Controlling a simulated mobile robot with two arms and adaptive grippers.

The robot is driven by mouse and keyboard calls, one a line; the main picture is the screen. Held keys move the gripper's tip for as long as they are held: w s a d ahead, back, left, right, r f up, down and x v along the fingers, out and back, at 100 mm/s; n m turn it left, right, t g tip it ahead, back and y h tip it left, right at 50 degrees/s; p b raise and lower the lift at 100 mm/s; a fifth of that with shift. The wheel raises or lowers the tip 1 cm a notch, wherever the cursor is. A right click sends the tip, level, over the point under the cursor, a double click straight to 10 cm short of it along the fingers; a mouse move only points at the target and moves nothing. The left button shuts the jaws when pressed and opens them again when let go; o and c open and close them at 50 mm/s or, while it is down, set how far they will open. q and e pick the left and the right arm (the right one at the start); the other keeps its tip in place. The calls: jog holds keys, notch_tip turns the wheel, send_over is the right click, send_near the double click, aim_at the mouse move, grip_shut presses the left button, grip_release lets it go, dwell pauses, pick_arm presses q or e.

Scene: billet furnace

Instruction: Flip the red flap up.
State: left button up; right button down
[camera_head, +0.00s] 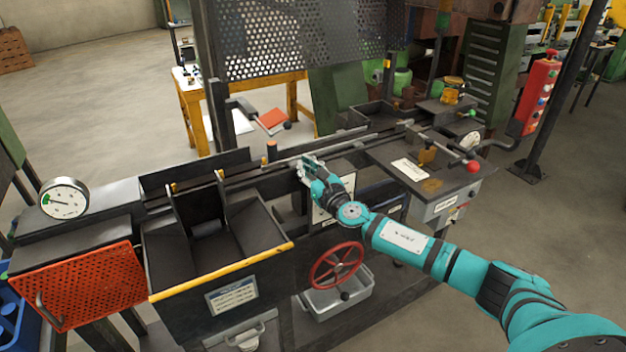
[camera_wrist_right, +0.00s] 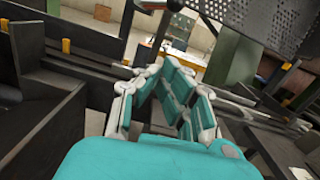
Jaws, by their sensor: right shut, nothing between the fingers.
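A small red flap (camera_head: 272,119) sits at the end of a dark bracket by the post, behind the machine's rail. It looks tilted. My right gripper (camera_head: 306,166) is over the rail at the middle of the machine, in front of the flap, below it and a little right of it in the head view. It is apart from the flap. In the right wrist view its teal and white fingers (camera_wrist_right: 166,70) are shut with nothing between them. I cannot clearly make out the flap in that view. My left gripper is not in view.
A perforated dark screen (camera_head: 305,40) hangs above the back of the machine. A short post (camera_head: 271,150) stands on the rail left of my gripper. A red mesh panel (camera_head: 85,284) with a handle is at front left.

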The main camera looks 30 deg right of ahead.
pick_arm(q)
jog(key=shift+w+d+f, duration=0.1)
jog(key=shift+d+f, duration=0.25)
pick_arm(e)
jog(key=s, duration=0.4)
jog(key=shift+s+d+f, duration=0.15)
jog(key=shift+s, duration=0.1)
